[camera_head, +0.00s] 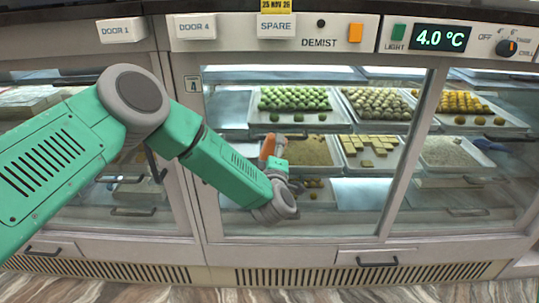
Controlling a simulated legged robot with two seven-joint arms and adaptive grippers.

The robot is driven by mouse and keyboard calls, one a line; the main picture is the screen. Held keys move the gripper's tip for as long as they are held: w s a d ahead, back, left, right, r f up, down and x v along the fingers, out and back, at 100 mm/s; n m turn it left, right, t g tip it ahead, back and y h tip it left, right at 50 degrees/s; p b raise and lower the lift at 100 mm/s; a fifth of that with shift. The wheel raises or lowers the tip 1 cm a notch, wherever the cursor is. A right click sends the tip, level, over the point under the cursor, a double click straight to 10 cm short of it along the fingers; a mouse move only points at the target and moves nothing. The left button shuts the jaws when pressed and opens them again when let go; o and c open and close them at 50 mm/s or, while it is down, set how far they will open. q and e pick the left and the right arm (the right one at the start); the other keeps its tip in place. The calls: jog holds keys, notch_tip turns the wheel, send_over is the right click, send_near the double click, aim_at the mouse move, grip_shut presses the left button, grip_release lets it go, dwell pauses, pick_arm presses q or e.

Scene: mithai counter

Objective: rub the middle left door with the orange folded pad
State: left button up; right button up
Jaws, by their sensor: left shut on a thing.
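My left arm comes in from the left, and its green-and-grey gripper (273,161) is in front of the large glass door (245,212) in the middle of the picture. The gripper is shut on the orange folded pad (267,147), of which a small upright part shows at the fingertips. The arm hides the door's left frame in part. My right gripper is not in view.
Behind the glass stand trays of sweets, with green balls (294,98) on one. A panel above holds an orange switch (355,33), a temperature display (440,38) and a knob (506,47). A drawer handle (377,262) and vent grille (330,276) lie below.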

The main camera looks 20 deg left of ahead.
pick_arm(q)
jog(key=shift+w+d+r+b, duration=0.1)
jog(key=shift+w+d+b, duration=0.15)
jog(key=shift+d, duration=0.35)
jog(key=shift+w+d+b, duration=0.15)
jog(key=shift+d+b, duration=0.05)
jog(key=shift+d, duration=0.4)
jog(key=shift+w+d+b, duration=0.3)
jog(key=shift+d+b, duration=0.15)
jog(key=shift+d, duration=0.7)
jog(key=shift+w+d+b, duration=0.25)
jog(key=shift+d+b, duration=0.25)
jog(key=shift+d, duration=0.7)
jog(key=shift+w+d+b, duration=0.3)
jog(key=shift+d+b, duration=0.15)
jog(key=shift+d, duration=0.7)
jog(key=shift+s, duration=0.1)
jog(key=shift+s+d+p, duration=0.2)
jog(key=shift+s+p, duration=0.4)
jog(key=shift+s, duration=0.05)
jog(key=p, duration=0.2)
send_near(307, 146)
jog(key=shift+w, duration=0.1)
